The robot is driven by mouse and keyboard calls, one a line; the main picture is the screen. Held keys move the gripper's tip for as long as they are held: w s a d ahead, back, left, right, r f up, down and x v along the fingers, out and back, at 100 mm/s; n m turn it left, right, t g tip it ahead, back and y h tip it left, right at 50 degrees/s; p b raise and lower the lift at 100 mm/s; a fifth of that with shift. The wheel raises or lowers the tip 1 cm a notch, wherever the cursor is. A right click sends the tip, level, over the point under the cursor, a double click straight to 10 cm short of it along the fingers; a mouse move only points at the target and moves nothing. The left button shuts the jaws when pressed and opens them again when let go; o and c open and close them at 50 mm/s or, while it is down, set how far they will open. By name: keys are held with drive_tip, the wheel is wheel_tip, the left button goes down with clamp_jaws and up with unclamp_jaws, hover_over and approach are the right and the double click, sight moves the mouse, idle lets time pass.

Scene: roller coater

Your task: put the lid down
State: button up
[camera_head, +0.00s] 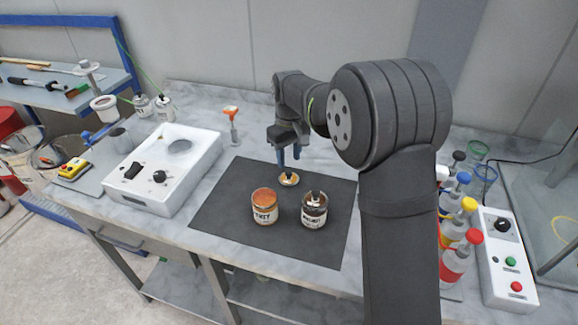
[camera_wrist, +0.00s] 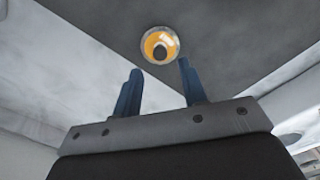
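The lid (camera_head: 289,178), small and round with an orange face and a dark middle, lies on the dark mat (camera_head: 225,215) near its back edge. It also shows in the wrist view (camera_wrist: 160,44), beyond and between my fingertips. My gripper (camera_head: 289,157) has blue fingers pointing down, just above and behind the lid in the head view. The wrist view shows the fingers (camera_wrist: 158,70) apart with nothing between them. An open tin with orange contents (camera_head: 265,208) and a tin with dark contents (camera_head: 314,211) stand upright in front of the lid.
A white device with knobs (camera_head: 160,170) stands left of the mat. An orange-topped tool (camera_head: 232,115) stands behind it. Colour-capped bottles (camera_head: 455,250) and a white control box (camera_head: 505,255) are at the right. The mat's left part is clear.

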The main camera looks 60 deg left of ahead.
sight(289, 172)
wheel_tip(289, 172, up, 7)
idle(0.3)
wheel_tip(289, 172, down, 12)
drive_tip(key=shift+f, duration=0.25)
wheel_tip(289, 172, up, 3)
drive_tip(key=shift+f, duration=0.1)
drive_tip(key=shift+r, duration=0.75)
